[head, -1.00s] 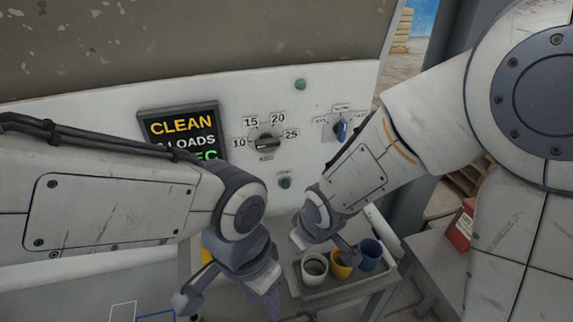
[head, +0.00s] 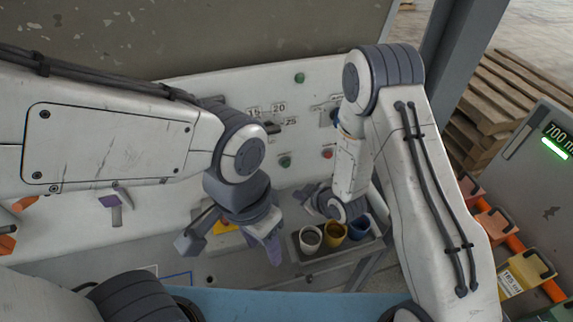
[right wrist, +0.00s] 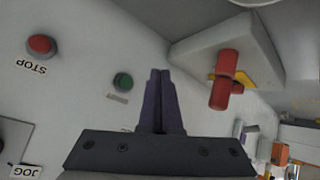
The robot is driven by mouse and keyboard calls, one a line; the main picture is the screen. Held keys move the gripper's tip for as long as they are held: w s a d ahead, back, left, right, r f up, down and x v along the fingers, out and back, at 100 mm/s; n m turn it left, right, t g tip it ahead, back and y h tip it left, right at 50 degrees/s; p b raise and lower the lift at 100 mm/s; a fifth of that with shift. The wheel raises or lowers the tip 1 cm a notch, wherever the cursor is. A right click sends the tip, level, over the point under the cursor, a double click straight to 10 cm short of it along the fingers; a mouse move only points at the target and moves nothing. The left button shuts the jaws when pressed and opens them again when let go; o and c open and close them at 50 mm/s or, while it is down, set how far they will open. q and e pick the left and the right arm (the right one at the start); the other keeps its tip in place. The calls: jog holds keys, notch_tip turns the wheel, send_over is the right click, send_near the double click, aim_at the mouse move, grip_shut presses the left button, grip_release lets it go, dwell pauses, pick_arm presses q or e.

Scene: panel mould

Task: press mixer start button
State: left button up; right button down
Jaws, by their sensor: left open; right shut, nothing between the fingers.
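A green button (head: 285,161) sits low on the white panel (head: 215,86), left of a red button (head: 327,153). In the right wrist view the green button (right wrist: 122,82) has a label too small to read, and the red button (right wrist: 40,46) is marked STOP. My right gripper (right wrist: 161,76) is shut and empty, its fingertips right of the green button in that view and apart from it. In the head view the right gripper (head: 308,200) is below the panel buttons. My left gripper (head: 228,250) is open and empty, left of the cups.
A tray (head: 340,258) holds a white cup (head: 310,238), a yellow cup (head: 334,233) and a blue cup (head: 358,228). A red handle (right wrist: 225,78) on a grey block stands right of my right gripper. Pallets (head: 510,95) and a grey cabinet (head: 540,180) are at right.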

aim_at(286, 164)
jog(key=w+a, duration=0.2)
jog(key=w, duration=0.6)
jog(key=shift+w+a, duration=0.15)
jog(key=shift+a, duration=0.25)
jog(key=shift+w, duration=0.15)
dwell(1.6)
jog(key=shift+w+a, duration=0.15)
jog(key=shift+w, duration=0.1)
jog(key=shift+w+a, duration=0.15)
jog(key=shift+w, duration=0.35)
dwell(0.9)
jog(key=shift+s, duration=0.1)
jog(key=shift+s+d+b, duration=0.3)
jog(key=shift+s+b, duration=0.1)
jog(key=shift+s, duration=0.35)
jog(key=shift+s, duration=0.1)
